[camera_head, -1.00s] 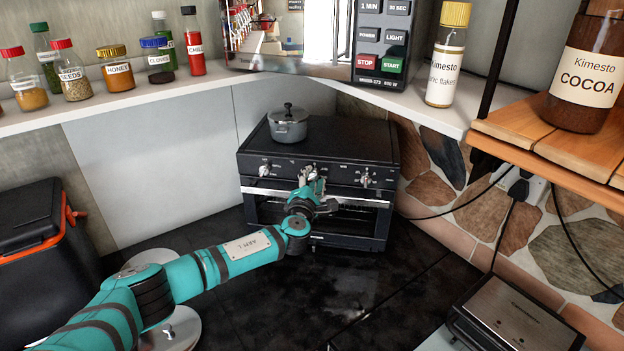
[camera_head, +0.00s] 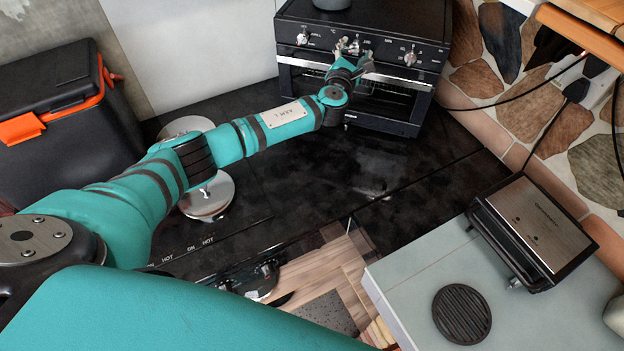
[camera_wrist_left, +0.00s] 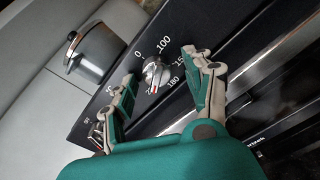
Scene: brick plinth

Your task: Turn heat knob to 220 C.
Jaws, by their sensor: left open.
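The small black oven (camera_head: 375,20) stands at the top of the head view, with knobs along its front panel. In the left wrist view the heat knob (camera_wrist_left: 156,75) is silver, ringed by numbers including 0, 100, 150 and 180. Its red mark points downward, near a partly hidden number that starts with 2. My left gripper (camera_wrist_left: 159,68) is open, one finger on each side of the knob; I cannot tell whether either finger touches it. In the head view the left gripper (camera_head: 352,50) covers the middle of the panel. My right gripper is not in view.
Other oven knobs sit left (camera_head: 302,38) and right (camera_head: 410,58) of the gripper. A pot (camera_wrist_left: 92,48) stands on the oven top. A sandwich grill (camera_head: 535,225) is at the right, a black box with orange latches (camera_head: 55,90) at the left. The black counter between is mostly clear.

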